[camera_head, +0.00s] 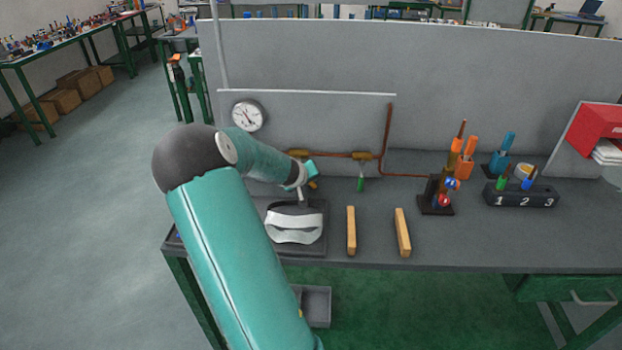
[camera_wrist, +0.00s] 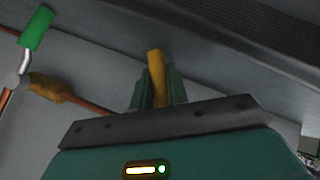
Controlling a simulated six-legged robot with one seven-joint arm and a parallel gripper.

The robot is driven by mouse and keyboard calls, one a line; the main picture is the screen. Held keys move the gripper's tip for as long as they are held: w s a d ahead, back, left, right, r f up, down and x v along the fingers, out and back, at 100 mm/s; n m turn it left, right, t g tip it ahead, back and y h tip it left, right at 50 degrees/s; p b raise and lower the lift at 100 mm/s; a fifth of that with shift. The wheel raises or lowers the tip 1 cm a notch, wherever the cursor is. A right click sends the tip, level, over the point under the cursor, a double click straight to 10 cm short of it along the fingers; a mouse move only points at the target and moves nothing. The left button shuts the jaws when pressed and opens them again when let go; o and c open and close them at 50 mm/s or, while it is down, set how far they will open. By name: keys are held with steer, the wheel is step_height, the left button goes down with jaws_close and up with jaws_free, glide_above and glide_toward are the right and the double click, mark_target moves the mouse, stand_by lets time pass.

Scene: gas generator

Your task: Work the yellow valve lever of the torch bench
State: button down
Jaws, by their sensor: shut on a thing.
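The yellow valve lever (camera_wrist: 156,70) stands between the two fingers of my gripper (camera_wrist: 157,93) in the wrist view. The fingers are shut on it, and its rounded end sticks out past them. In the head view my gripper (camera_head: 304,178) is at the left part of the torch bench, just below the copper pipe. A small yellow piece of the lever (camera_head: 313,185) shows beside the gripper there; the rest is hidden by it.
A green lever (camera_head: 361,184) hangs from the pipe to the right; it also shows in the wrist view (camera_wrist: 36,28). A gauge (camera_head: 247,115) is on the panel. A mask-like white piece (camera_head: 294,227) and two wooden bars (camera_head: 351,231) lie in front. A torch stand (camera_head: 436,206) stands right.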

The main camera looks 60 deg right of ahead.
steer(key=shift+w, duration=0.15)
stand_by(0.3)
steer(key=c, duration=1.4)
jaws_free()
steer(key=shift+o, duration=0.2)
